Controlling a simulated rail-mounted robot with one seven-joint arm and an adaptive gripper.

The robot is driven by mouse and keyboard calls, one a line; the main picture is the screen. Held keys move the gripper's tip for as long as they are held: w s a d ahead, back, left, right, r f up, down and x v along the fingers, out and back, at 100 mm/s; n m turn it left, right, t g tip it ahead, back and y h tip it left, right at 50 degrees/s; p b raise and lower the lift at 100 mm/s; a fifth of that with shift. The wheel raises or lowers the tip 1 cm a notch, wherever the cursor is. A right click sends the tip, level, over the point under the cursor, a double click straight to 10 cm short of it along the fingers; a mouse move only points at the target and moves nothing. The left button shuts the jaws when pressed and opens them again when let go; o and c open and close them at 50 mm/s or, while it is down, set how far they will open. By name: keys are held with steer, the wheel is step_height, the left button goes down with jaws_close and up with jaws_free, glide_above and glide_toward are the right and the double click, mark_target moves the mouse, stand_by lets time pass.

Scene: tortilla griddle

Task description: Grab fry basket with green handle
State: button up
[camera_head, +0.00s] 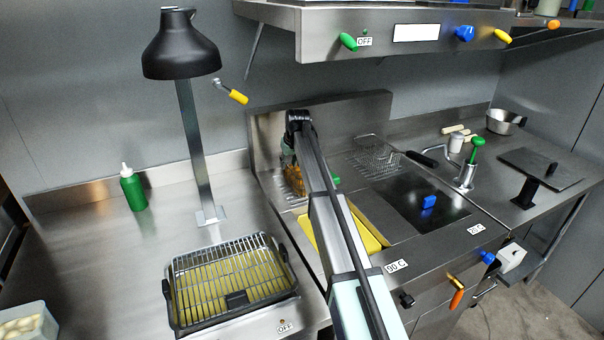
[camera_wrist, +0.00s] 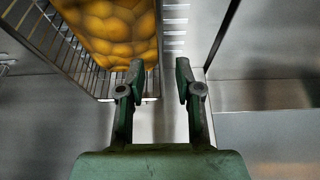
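A wire fry basket (camera_wrist: 66,50) holding orange-yellow food (camera_wrist: 112,30) fills the upper left of the wrist view. In the head view the food (camera_head: 295,180) shows at the left of the fryer, partly behind my arm. A small green piece (camera_head: 336,181) shows just right of my arm; it may be the green handle, but most of it is hidden. No green handle is clear in the wrist view. My gripper (camera_wrist: 159,78) is open with nothing between its fingers, its left finger close to the basket's lower right corner; I cannot tell if they touch.
A second wire basket (camera_head: 376,157) with a black handle (camera_head: 421,158) sits to the right at the back. A yellow oil vat (camera_head: 368,236) lies under my arm. A black lamp (camera_head: 182,50), green bottle (camera_head: 132,188) and gridded tray (camera_head: 180,308) stand left. A steel shelf (camera_head: 280,25) overhangs.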

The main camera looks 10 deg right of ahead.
steer(key=shift+p+x, duration=1.15)
steer(key=shift+x, duration=1.85)
jaws_close()
